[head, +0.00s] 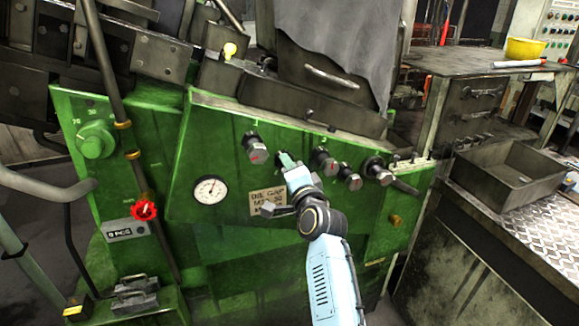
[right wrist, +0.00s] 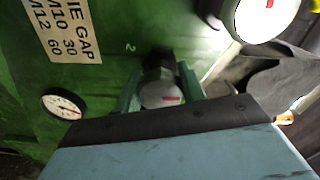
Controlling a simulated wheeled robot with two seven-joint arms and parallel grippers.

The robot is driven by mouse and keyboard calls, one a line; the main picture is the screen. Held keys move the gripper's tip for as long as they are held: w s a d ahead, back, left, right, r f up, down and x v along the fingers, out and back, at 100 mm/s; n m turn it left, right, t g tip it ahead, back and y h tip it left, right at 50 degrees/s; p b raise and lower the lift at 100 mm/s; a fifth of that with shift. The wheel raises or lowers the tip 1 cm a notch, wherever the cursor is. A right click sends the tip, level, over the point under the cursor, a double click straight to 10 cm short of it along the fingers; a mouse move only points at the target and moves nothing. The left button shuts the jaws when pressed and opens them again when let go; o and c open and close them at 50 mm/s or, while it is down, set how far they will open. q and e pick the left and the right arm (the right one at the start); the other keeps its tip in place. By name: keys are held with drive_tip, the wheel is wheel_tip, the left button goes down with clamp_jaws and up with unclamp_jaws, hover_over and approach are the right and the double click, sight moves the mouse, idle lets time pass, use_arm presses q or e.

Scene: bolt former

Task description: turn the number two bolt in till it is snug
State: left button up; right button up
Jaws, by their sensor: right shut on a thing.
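The number two bolt (right wrist: 162,96) is a grey bolt with a red mark on its head, in the right wrist view, below the figure 2 on the green panel. My right gripper (right wrist: 160,84) is shut on it, one finger on each side of the head. In the head view my right gripper (head: 287,163) reaches the green panel (head: 220,135) and hides most of this bolt. How far the bolt is in cannot be told. My left gripper is not in view.
Neighbouring bolts stand close by: one to the left (head: 255,148) and one to the right (head: 323,162), both red-marked. A lever (head: 403,186) sticks out farther right. A gauge (head: 210,190) and a die gap label (head: 267,201) sit lower left.

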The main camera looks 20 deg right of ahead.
idle(0.3)
drive_tip(key=o, duration=1)
drive_tip(key=shift+s+d+p, duration=0.2)
drive_tip(key=shift+s+p, duration=1.85)
drive_tip(key=shift+s, duration=4.65)
